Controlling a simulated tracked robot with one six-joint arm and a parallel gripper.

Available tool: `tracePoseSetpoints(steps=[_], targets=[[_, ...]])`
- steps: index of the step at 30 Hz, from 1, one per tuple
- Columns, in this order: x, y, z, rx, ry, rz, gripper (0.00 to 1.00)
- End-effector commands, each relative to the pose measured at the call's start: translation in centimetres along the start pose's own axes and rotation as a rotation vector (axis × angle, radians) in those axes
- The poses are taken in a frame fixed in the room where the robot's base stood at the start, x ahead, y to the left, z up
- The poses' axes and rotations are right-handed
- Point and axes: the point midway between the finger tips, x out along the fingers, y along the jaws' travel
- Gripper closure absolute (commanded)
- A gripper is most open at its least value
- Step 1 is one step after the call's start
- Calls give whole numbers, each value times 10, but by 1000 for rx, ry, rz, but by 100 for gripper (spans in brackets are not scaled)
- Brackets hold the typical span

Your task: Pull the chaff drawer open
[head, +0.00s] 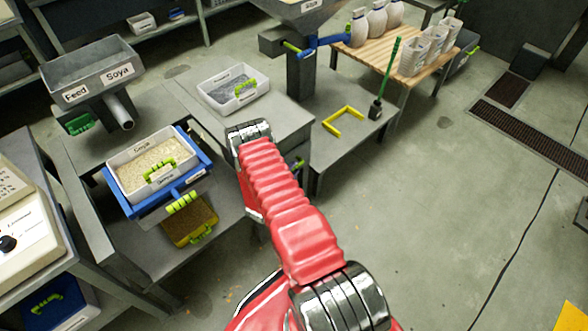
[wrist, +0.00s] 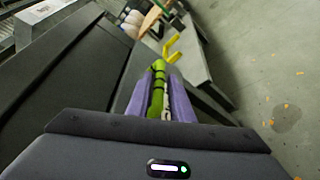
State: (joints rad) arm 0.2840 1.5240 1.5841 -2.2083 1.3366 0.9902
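A green bar handle (wrist: 157,88) runs between the two purple fingers of my gripper (wrist: 160,80) in the wrist view. The fingers lie close on either side of it, and I cannot tell whether they press on it. The handle seems to be on the dark bench front, but the chaff drawer's own front and label are hidden. In the head view my red arm covers the gripper. A small green piece (head: 299,163) shows just right of the arm at the bench's edge; I cannot tell whether it is the same handle.
On the left bench are a blue frame with a Soya tray (head: 152,163) and a brown-filled drawer (head: 190,226) below. A grey-filled tray (head: 232,92) sits on the middle bench. A yellow bracket (head: 343,121) lies on the low table. The floor on the right is open.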

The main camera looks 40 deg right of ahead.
Motion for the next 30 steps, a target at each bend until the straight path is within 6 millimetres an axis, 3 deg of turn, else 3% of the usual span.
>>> tracePoseSetpoints(steps=[6, 15, 24, 30], targets=[[18, -1, 0, 0, 0, 0, 80], [20, 0, 0, 0, 0, 0, 80], [19, -1, 0, 0, 0, -1, 100], [19, -1, 0, -1, 0, -2, 100]])
